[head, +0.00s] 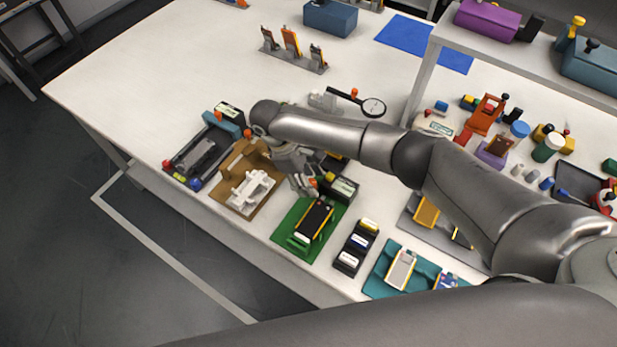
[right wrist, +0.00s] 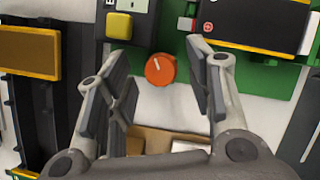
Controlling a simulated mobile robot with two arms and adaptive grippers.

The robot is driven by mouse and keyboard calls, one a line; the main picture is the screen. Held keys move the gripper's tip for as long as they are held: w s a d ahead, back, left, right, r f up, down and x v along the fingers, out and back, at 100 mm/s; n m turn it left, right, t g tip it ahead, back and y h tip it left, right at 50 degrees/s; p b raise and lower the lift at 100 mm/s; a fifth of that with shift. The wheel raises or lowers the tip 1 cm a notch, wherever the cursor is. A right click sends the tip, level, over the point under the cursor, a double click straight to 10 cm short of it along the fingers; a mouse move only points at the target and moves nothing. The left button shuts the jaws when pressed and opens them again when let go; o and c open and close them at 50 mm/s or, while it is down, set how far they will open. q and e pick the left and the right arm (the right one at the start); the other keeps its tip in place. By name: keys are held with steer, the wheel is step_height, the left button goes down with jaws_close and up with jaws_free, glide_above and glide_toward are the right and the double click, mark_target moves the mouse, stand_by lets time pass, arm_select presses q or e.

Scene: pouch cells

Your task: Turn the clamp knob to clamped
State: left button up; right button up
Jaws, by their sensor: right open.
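The orange-red round clamp knob (right wrist: 160,69) shows in the right wrist view, with a white mark pointing up and slightly left. It sits beside the green fixture (right wrist: 254,84); in the head view the small orange knob (head: 313,182) is partly behind my gripper. A black cell with an orange edge (right wrist: 258,20) lies in the fixture, which is also in the head view (head: 282,236). My right gripper (right wrist: 157,72) is open, its fingers apart on either side of the knob, with visible gaps; contact is not seen. My left gripper is out of view.
A dark box with a yellow button (right wrist: 119,26) stands close to the knob. A brown tray with a white part (head: 233,203) lies left of the fixture, and a black holder (head: 347,262) lies right.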

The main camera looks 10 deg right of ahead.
steer(key=v, duration=1.2)
